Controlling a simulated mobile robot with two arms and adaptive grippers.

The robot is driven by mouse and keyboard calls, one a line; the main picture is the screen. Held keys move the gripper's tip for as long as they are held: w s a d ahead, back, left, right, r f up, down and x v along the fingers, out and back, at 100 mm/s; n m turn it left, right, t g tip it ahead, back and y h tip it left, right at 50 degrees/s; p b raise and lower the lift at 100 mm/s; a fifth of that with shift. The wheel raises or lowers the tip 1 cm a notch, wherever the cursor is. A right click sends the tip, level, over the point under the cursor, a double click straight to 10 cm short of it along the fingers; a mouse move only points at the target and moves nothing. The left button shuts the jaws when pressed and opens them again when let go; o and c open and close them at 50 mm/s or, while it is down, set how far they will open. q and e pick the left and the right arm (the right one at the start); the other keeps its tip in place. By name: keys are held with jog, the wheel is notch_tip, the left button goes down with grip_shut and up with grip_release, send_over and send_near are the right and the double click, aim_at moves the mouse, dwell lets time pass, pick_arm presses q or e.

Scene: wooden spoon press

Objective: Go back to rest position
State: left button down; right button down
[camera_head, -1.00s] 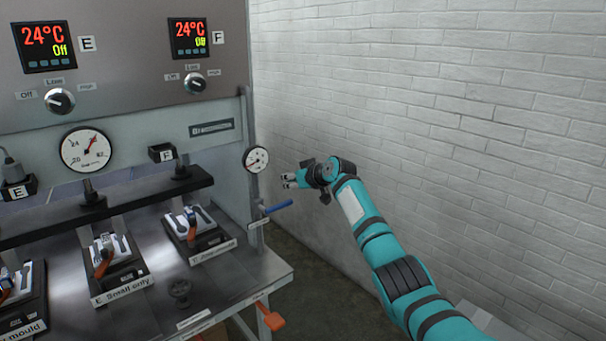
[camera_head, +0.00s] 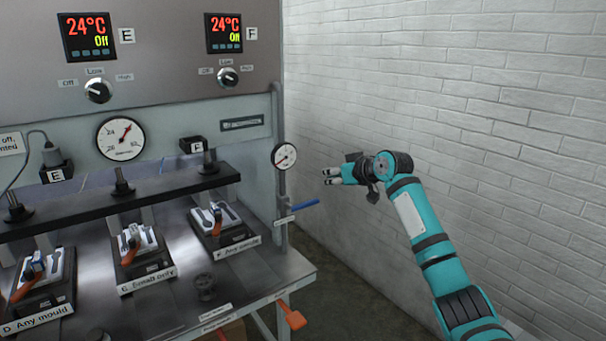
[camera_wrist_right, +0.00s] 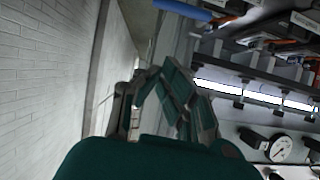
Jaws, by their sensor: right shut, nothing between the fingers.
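My right gripper (camera_head: 329,176) is in the middle of the head view, at the end of my teal arm. It is shut and empty, apart from the press bench, to the right of the small gauge (camera_head: 284,156) and above the blue lever (camera_head: 305,205). In the right wrist view its fingers (camera_wrist_right: 160,82) show with nothing held between them. My left gripper is not in view.
The press bench (camera_head: 170,318) with labelled moulds stands at left. An orange lever (camera_head: 291,314) sticks out at its front right corner. A white brick wall (camera_head: 450,90) runs along the right. The floor between them is clear.

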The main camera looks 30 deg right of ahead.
jog(key=s+a+f+n+g, duration=0.1)
jog(key=s+a+f+g, duration=0.1)
jog(key=s+a+f, duration=0.55)
jog(key=s+a+f+n+g, duration=0.15)
jog(key=a+f, duration=0.25)
jog(key=f, duration=0.6)
jog(key=s+a+f+n+g, duration=0.1)
jog(key=s+a+f+g, duration=0.1)
jog(key=s+a+f, duration=0.55)
jog(key=s+a+f+g, duration=0.2)
jog(key=s+a+f, duration=0.3)
jog(key=s+f, duration=0.45)
jog(key=s+a+r+m+g+h, duration=0.1)
jog(key=s+a, duration=0.1)
jog(key=s, duration=0.8)
jog(key=s+a+r+m+g, duration=0.1)
jog(key=s+a, duration=0.1)
jog(key=s, duration=0.8)
notch_tip(320, 180, down, 26)
jog(key=g, duration=0.1)
jog(key=s+d+f+g, duration=0.1)
jog(key=s+d+f, duration=0.2)
jog(key=s+f, duration=1.4)
jog(key=shift+s+d, duration=0.15)
jog(key=shift+s, duration=0.15)
